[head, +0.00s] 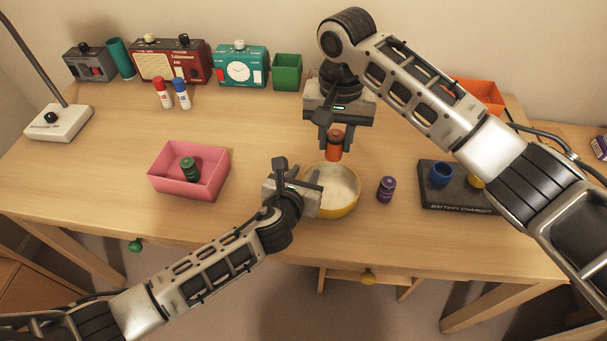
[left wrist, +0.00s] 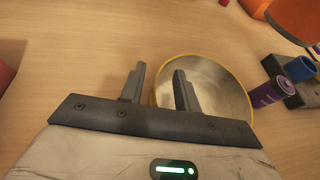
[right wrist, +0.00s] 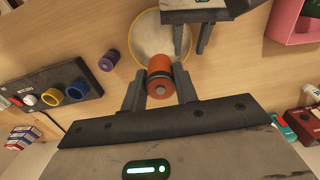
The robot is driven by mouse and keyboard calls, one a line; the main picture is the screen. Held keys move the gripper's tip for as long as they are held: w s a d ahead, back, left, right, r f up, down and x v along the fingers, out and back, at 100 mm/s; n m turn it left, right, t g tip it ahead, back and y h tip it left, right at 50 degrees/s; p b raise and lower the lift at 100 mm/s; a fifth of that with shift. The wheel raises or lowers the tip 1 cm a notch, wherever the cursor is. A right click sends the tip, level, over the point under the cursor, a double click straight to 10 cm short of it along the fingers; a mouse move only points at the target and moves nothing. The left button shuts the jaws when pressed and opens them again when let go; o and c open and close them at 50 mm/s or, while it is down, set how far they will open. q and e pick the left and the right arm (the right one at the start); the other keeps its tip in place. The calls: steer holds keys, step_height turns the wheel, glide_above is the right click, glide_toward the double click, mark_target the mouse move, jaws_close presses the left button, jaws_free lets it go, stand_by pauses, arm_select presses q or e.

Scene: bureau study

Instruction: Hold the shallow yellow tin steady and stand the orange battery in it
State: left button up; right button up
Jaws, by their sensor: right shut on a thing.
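The shallow yellow tin (head: 340,192) stands on the desk, empty; it also shows in the left wrist view (left wrist: 222,88). My left gripper (left wrist: 158,75) is open at the tin's left side, its fingers apart with the rim showing between them. Whether they touch the rim I cannot tell. My right gripper (head: 334,128) is shut on the orange battery (head: 334,150) and holds it roughly upright, pictured over the tin's far rim. In the right wrist view the battery (right wrist: 161,78) sits between the fingertips, end towards the camera.
A purple battery (head: 386,189) stands right of the tin. A pink box (head: 165,184) holding a green battery (head: 189,168) is at left. Glue sticks and radios stand at the back.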

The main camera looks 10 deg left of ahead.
arm_select(q)
jaws_close()
arm_select(e)
steer(key=shift+w, duration=0.1)
steer(key=shift+w+d, duration=0.2)
steer(key=shift+w, duration=0.1)
stand_by(0.7)
glide_above(330, 192)
steer(key=shift+f, duration=6.15)
steer(key=o, duration=1.1)
steer(key=shift+d, duration=0.1)
steer(key=shift+r, duration=0.1)
